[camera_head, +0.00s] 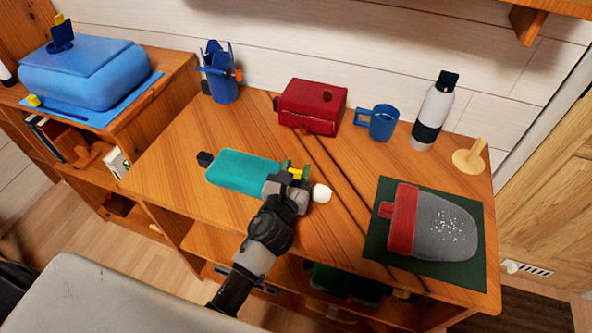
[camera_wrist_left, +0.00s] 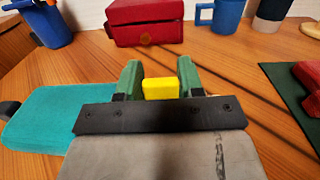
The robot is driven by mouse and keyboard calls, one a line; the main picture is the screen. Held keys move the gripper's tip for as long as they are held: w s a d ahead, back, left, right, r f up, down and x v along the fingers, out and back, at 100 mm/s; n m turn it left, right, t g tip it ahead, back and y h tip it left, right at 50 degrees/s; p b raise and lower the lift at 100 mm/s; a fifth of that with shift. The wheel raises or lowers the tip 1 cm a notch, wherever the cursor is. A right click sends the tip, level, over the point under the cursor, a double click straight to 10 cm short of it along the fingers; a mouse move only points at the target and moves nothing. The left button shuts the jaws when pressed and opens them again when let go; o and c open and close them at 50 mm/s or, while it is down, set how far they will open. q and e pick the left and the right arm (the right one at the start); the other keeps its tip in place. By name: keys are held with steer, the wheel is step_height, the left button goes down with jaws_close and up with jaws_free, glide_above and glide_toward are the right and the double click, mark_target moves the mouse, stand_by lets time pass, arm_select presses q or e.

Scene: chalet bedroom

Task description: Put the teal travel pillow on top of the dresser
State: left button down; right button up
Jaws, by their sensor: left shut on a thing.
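The teal travel pillow (camera_head: 240,172) is a flat rounded block with a black piece at its left end. It lies level over the dresser top (camera_head: 165,160), left of centre; I cannot tell whether its whole underside touches the wood. My left gripper (camera_head: 296,174) is at the pillow's right end, its green fingers shut around a small yellow piece (camera_wrist_left: 160,89) that appears to belong to the pillow. In the left wrist view the pillow (camera_wrist_left: 45,118) reaches out to the left, partly hidden behind the gripper body. My right gripper is not in view.
On the dresser stand a blue holder (camera_head: 222,85), a red box (camera_head: 312,107), a blue mug (camera_head: 382,122), a white-and-black bottle (camera_head: 433,115) and a wooden stand (camera_head: 470,157). A grey-and-red item (camera_head: 440,225) lies on a dark green mat (camera_head: 377,246). The front left top is clear.

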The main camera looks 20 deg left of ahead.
arm_select(q)
steer(key=c, duration=0.7)
jaws_free()
steer(key=shift+f, duration=0.1)
steer(key=s+b, duration=0.2)
steer(key=s, duration=0.9)
steer(key=shift+s, duration=0.55)
